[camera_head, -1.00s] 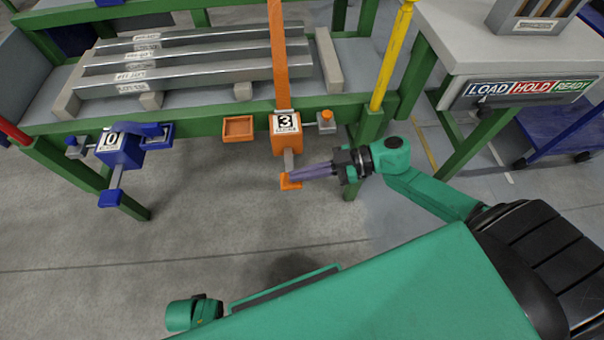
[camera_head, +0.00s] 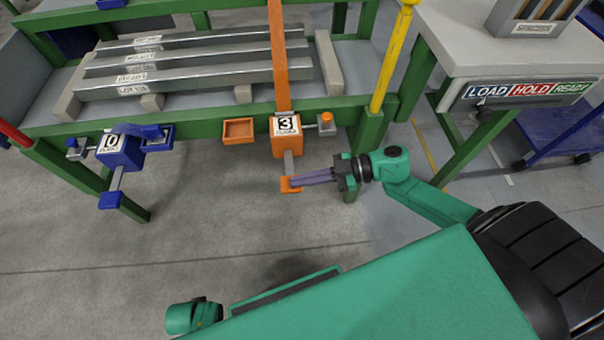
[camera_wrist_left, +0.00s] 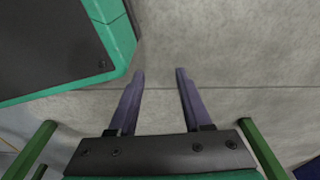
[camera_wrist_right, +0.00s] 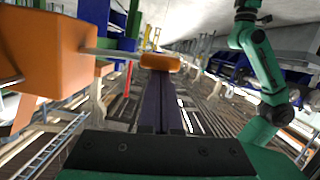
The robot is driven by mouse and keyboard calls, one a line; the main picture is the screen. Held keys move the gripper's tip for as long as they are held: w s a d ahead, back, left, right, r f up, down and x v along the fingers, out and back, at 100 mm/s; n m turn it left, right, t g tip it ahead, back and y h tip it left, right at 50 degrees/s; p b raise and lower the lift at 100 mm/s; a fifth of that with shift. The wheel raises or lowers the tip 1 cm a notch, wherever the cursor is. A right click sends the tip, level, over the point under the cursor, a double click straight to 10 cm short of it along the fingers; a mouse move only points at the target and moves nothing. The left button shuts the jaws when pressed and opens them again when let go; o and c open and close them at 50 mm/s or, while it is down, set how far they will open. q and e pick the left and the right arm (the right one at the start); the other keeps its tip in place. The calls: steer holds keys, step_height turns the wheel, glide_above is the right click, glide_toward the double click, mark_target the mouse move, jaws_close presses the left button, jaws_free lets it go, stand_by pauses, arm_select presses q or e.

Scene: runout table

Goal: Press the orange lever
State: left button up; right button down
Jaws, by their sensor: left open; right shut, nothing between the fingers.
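The orange lever ends in an orange pad (camera_head: 291,185) on a grey arm below an orange box (camera_head: 286,145) marked 3. My right gripper (camera_head: 298,181) is shut and empty, with its fingertips at the pad's right side in the head view. In the right wrist view the pad (camera_wrist_right: 155,62) is just past the closed fingertips (camera_wrist_right: 159,76); they look to be touching or nearly so. My left gripper (camera_wrist_left: 159,72) is open and empty over bare floor. In the head view its fingers are not visible.
A blue box (camera_head: 120,151) marked 0 with its own blue lever (camera_head: 110,200) is at the left. The green table frame (camera_head: 200,124) runs behind, with metal bars on top. An empty orange tray (camera_head: 238,130) and a yellow post (camera_head: 391,60) are nearby.

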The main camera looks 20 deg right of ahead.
arm_select(q)
steer(key=shift+w+d+r+b, duration=0.2)
steer(key=shift+w+r+b, duration=0.25)
steer(key=shift+w+r, duration=0.2)
steer(key=shift+w+d+r+b, duration=0.15)
steer(key=shift+w+r+b, duration=0.3)
steer(key=shift+w, duration=0.25)
arm_select(e)
steer(key=shift+w+f+n+t, duration=0.1)
steer(key=shift+f+n+t, duration=0.25)
steer(key=shift+f+n, duration=0.7)
steer(key=shift+w+f+n+t, duration=0.1)
steer(key=shift+f+n+t, duration=0.35)
steer(key=shift+f, duration=1.05)
steer(key=shift+d, duration=0.1)
arm_select(q)
steer(key=shift+r, duration=0.15)
